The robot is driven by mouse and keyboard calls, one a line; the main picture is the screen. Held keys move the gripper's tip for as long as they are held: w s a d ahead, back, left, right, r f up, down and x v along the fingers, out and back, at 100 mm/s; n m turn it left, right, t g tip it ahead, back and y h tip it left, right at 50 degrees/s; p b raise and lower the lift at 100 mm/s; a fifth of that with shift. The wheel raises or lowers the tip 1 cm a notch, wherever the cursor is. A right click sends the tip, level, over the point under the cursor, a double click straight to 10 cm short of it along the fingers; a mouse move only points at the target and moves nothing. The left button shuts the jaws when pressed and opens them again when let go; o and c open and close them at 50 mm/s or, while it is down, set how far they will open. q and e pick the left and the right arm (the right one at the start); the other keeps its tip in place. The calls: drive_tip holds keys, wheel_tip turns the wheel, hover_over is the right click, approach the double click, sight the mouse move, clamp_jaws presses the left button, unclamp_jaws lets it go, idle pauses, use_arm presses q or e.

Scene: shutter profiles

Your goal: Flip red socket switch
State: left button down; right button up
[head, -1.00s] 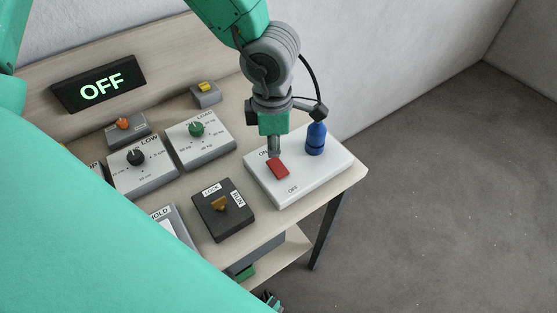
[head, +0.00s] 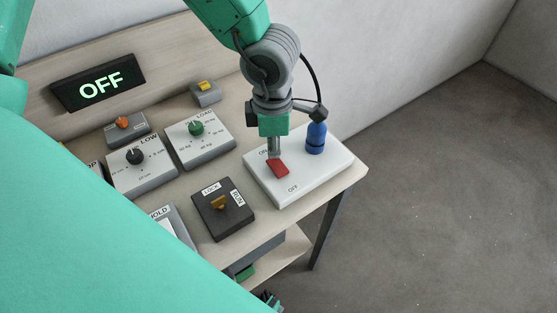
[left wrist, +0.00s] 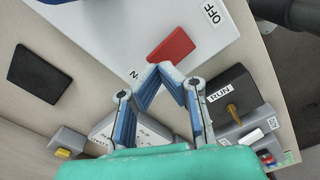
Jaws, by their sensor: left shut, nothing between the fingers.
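The red socket switch (head: 279,169) sits on a white socket plate (head: 311,187) at the table's right end, between ON and OFF labels. In the left wrist view the red switch (left wrist: 171,47) lies just beyond the fingertips. My left gripper (head: 274,155) points down at the ON end of the switch, its fingers shut and empty. It also shows in the left wrist view (left wrist: 155,72), with blue pads meeting at the tip. I cannot tell whether the tip touches the switch. A dark piece at the head view's bottom edge may be my right gripper (head: 271,300); its jaws are unclear.
A blue plug-like piece (head: 316,139) stands upright on the plate, close right of my left gripper. A black LOCK/RUN box (head: 222,223) and white knob boxes (head: 205,149) are to the left. A display (head: 99,84) reads OFF. The table's right edge is near.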

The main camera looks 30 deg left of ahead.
sight(274, 160)
use_arm(q)
drive_tip(key=shift+f+b, duration=0.55)
drive_tip(key=shift+f, duration=0.55)
idle(0.3)
drive_tip(key=shift+r, duration=0.1)
wheel_tip(274, 160, up, 7)
drive_tip(key=p, duration=0.8)
drive_tip(key=shift+p, duration=0.35)
